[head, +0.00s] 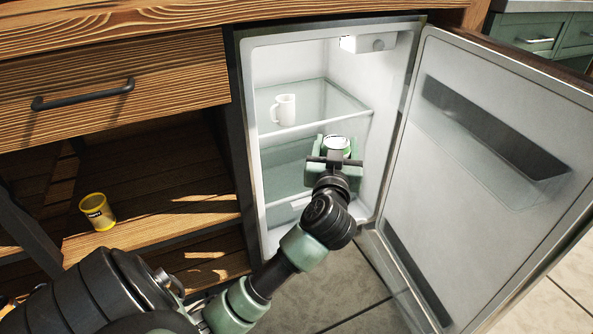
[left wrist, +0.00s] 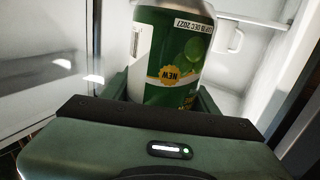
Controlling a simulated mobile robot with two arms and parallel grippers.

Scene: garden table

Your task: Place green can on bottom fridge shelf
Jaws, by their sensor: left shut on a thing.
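My left gripper (head: 336,160) is shut on the green can (head: 337,143), and only the can's silver top and a bit of its side show in the head view. In the left wrist view the can (left wrist: 172,55) is green with a yellow "NEW" badge, held between the green fingers (left wrist: 165,95). The gripper and can are at the opening of the open fridge (head: 345,50), in front of its lower part. The upper glass shelf (head: 340,98) holds a white mug. The lower shelf area (head: 283,175) looks empty, but my gripper hides part of it. My right gripper is not in view.
The white mug (head: 284,108) stands on the upper shelf, above and left of my gripper. The fridge door (head: 450,110) is swung open to the right.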

